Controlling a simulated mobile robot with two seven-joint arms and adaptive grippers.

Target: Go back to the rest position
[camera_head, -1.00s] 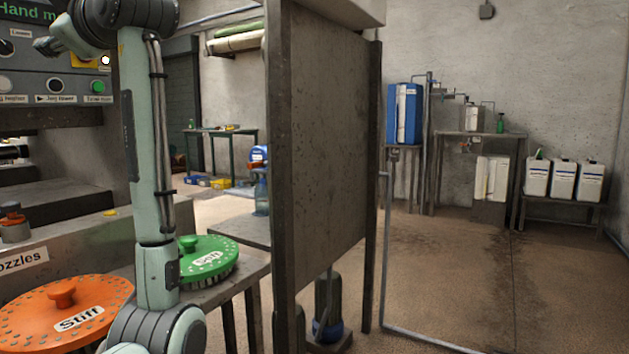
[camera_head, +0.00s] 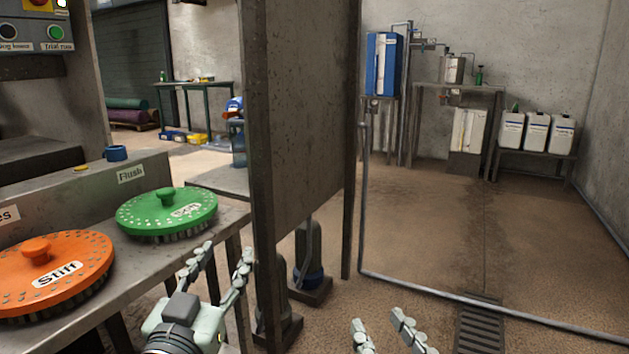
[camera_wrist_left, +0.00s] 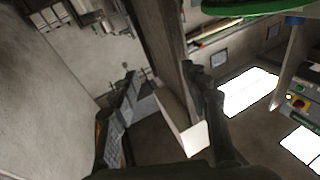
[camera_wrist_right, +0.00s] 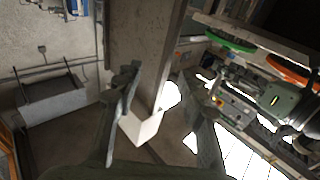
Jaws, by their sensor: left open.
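My left gripper (camera_head: 226,252) is low in the head view, beside the brush bench's right end, with its fingers spread and nothing between them. Its fingers (camera_wrist_left: 160,88) also show apart in the left wrist view. My right gripper (camera_head: 380,322) shows only its fingertips at the bottom edge of the head view, right of the left one. In the right wrist view its fingers (camera_wrist_right: 160,90) are apart and empty. The rest of the right arm is hidden in the head view.
An orange brush labelled Stiff (camera_head: 78,258) and a green brush (camera_head: 140,212) lie on the bench at the left. A tall grey partition (camera_head: 300,120) stands just beyond my left gripper. A metal pipe frame (camera_head: 450,290) borders open floor at the right.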

